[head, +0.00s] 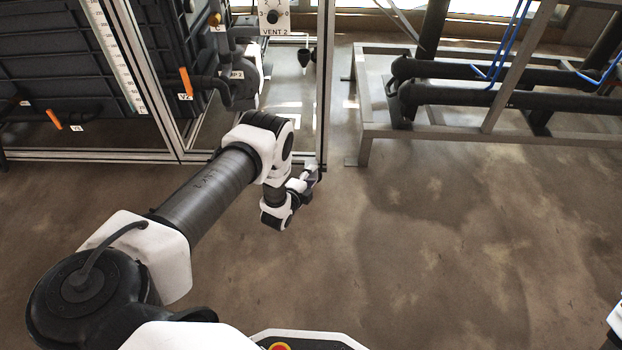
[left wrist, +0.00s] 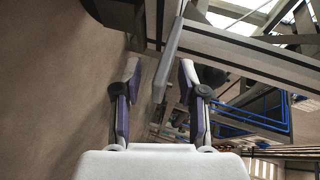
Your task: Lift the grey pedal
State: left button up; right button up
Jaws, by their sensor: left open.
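My left gripper (head: 308,181) is low by the foot of the metal frame's front post in the head view. In the left wrist view the left gripper (left wrist: 160,72) is open, with one finger on each side of a flat grey bar. This bar, seen nearly edge-on, looks like the grey pedal (left wrist: 168,57). It reaches down between the fingers, with a gap on the left; I cannot tell whether it touches the right finger. In the head view I cannot make out the pedal; the gripper probably covers it. My right gripper is not in view.
The metal frame (head: 327,85) with black panels stands at the left and back. A panel marked VENT 2 (head: 275,18) hangs above. A pipe rack (head: 480,130) with black pipes stands at the back right. The brown floor (head: 450,240) in front is clear.

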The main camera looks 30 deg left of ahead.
pick_arm(q)
jog(key=shift+s+d+p, duration=0.15)
jog(key=shift+s+p, duration=0.2)
jog(key=shift+s, duration=0.1)
jog(key=s+p, duration=0.1)
jog(key=s, duration=0.1)
jog(key=s+d+p, duration=0.1)
jog(key=s+d, duration=0.1)
jog(key=s, duration=0.1)
jog(key=shift+s+f+p, duration=0.3)
jog(key=shift+f+p, duration=0.05)
jog(key=shift+p, duration=0.05)
